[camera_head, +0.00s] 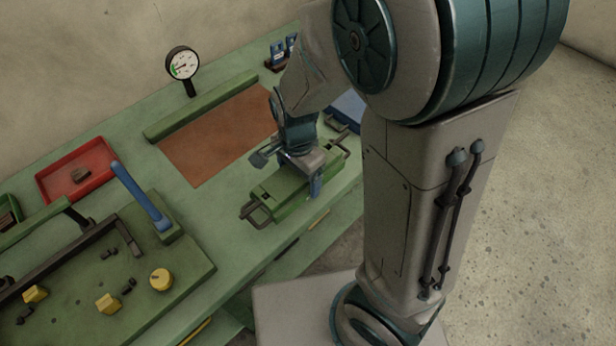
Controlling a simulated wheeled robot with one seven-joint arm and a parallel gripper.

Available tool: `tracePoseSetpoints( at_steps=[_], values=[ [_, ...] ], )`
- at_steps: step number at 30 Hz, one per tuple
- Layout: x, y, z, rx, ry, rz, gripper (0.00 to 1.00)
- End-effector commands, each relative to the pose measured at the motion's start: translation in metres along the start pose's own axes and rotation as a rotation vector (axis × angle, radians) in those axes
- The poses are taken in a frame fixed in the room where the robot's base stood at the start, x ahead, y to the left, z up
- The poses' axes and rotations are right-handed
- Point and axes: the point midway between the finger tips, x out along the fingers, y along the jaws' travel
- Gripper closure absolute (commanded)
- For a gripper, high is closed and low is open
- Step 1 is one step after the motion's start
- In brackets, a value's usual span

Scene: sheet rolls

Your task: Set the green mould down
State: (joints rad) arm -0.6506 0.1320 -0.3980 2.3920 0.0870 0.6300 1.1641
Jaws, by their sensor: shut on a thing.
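The green mould (275,199) is a long block with a dark bar handle at each end. It is over the front part of the green table, to the front right of the brown mat (218,138). My gripper (289,172) is shut on the mould's middle from above, with a finger on each side. My wrist and arm hide part of the mould's far end. I cannot tell whether its underside touches the table or hangs just above it.
A green bar (200,106) lies along the mat's back edge, near a gauge (183,64). A red tray (66,165) with a brown piece is left. A panel with a blue lever (141,196) and yellow knobs (161,279) fills the front left. The mat is bare.

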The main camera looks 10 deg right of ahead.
Motion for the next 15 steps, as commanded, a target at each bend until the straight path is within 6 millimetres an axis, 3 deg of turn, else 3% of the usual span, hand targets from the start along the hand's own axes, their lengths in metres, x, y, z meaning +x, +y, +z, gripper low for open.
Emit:
tracePoseSetpoints(
  at_steps=[9,15],
  values=[
    [0.021,-0.038,0.000,-0.003,0.002,-0.003,0.87],
    [0.027,-0.050,0.000,-0.002,0.002,-0.005,0.87]
  ],
)
